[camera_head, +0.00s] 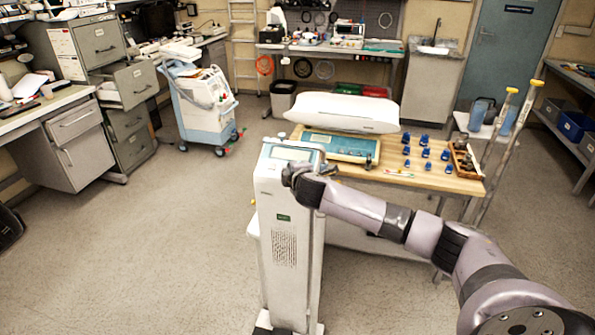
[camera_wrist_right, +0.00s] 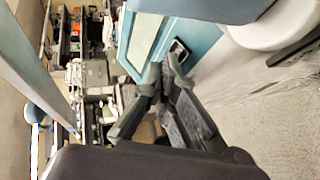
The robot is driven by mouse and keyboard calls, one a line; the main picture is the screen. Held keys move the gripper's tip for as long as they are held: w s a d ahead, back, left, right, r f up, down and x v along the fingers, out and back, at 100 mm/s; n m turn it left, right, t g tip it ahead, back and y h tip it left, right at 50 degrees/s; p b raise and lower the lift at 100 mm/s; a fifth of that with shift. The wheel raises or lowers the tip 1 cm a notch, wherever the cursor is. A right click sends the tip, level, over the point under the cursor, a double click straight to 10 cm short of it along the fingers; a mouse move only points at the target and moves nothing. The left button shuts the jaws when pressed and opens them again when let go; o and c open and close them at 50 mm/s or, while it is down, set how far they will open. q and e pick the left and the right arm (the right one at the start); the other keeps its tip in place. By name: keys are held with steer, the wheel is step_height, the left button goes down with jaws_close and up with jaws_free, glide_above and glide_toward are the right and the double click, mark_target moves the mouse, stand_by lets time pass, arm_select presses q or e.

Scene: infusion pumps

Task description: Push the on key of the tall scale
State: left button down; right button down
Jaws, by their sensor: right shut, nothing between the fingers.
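The tall scale (camera_head: 291,225) is a white upright column with a greenish display (camera_head: 290,153) on its tilted top, left of the wooden table. My right arm reaches across its upper front from the right. In the right wrist view the fingers (camera_wrist_right: 165,82) are shut and empty. The on key cannot be made out; my wrist covers part of the top. My left gripper is out of view.
The wooden table (camera_head: 440,183) behind holds a blue-based scale with a white pan (camera_head: 343,112), several blue weights (camera_head: 424,139) and a wooden weight box (camera_head: 464,158). Crutches (camera_head: 497,150) lean at its right.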

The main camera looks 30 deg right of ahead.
steer(key=shift+d+f, duration=0.15)
steer(key=shift+f, duration=0.2)
stand_by(0.5)
steer(key=shift+r, duration=0.1)
steer(key=shift+s+a+r+p, duration=0.1)
steer(key=shift+a+r+p, duration=0.15)
steer(key=shift+r+p, duration=0.35)
steer(key=shift+s, duration=0.1)
steer(key=r+p, duration=0.1)
steer(key=s+a+r+p, duration=0.1)
steer(key=r+p, duration=0.1)
steer(key=a+r+p, duration=0.1)
steer(key=p, duration=0.1)
steer(key=shift+s+r, duration=0.2)
steer(key=shift+s, duration=0.05)
stand_by(0.4)
